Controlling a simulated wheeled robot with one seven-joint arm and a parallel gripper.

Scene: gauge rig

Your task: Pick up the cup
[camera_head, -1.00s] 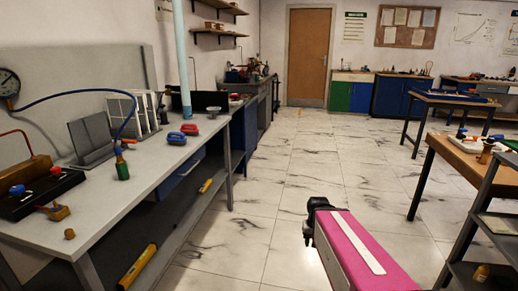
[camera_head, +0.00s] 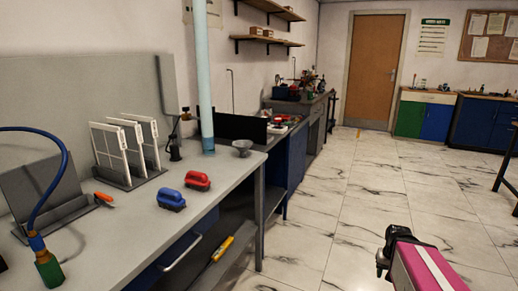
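No thing is plainly a cup. A small grey flared, cup-like or funnel-like piece (camera_head: 242,147) stands on the grey workbench (camera_head: 135,215), near its far right end by the light-blue post; I cannot tell if it is the cup. My gripper (camera_head: 384,262) shows as a small dark end on my pink arm at the lower right. It is over the floor, well to the right of the bench and apart from everything on it. Its fingers are too small and dark to tell whether they are open.
Red (camera_head: 197,180) and blue (camera_head: 171,199) handled blocks lie near the bench's front edge. A rack of white panels (camera_head: 125,150), an orange-handled tool (camera_head: 104,197) and a green-bottomed hose fitting (camera_head: 46,262) are further left. The marble-look floor (camera_head: 365,190) is open towards the door (camera_head: 374,70).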

